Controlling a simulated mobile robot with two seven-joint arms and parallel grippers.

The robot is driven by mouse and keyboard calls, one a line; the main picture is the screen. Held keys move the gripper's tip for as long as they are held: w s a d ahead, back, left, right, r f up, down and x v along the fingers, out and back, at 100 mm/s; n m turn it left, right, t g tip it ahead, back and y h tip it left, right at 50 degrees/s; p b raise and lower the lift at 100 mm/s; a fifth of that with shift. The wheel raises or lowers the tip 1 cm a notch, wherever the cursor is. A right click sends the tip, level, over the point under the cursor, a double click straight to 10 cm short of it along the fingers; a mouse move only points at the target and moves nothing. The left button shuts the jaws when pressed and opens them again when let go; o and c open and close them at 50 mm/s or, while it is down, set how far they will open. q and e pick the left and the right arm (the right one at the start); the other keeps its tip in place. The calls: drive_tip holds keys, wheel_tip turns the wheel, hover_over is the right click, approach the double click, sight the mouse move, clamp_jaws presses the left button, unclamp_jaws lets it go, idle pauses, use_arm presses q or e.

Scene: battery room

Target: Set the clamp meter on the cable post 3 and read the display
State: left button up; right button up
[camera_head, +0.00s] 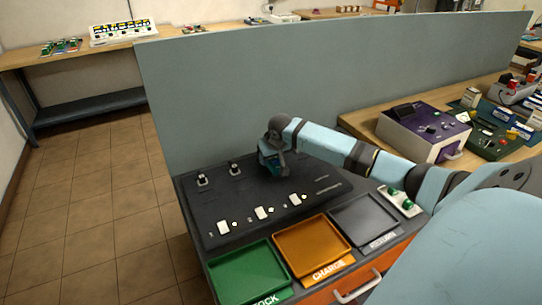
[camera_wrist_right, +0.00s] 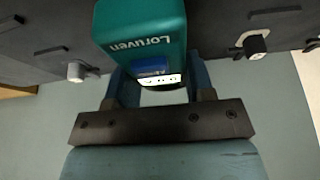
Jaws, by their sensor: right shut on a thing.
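My right gripper (camera_head: 269,154) hangs over the far part of the black sloping panel (camera_head: 262,190). It is shut on a teal-green device with white lettering, probably the clamp meter (camera_wrist_right: 140,25), which also shows as a small dark green shape in the head view (camera_head: 273,170). In the wrist view the device lies between my fingers (camera_wrist_right: 158,92), with a blue patch and a pale strip at its near end. No reading is legible. Two short posts stand on the panel, a left one (camera_head: 203,180) and another (camera_head: 234,170). My gripper may hide a further post. My left gripper is out of view.
White switch-like parts (camera_head: 261,212) line the panel's front. Green (camera_head: 240,295), orange (camera_head: 345,257) and grey (camera_head: 388,232) trays lie before it. A grey-blue partition (camera_head: 300,75) rises behind. Floor at left is clear.

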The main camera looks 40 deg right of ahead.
drive_tip(key=shift+f+b, duration=0.35)
drive_tip(key=shift+f, duration=0.25)
drive_tip(key=shift+r, duration=0.1)
drive_tip(key=shift+p, duration=0.8)
idle(0.6)
drive_tip(key=shift+p, duration=0.65)
drive_tip(key=shift+f, duration=0.6)
drive_tip(key=o, duration=0.8)
drive_tip(key=shift+c, duration=0.2)
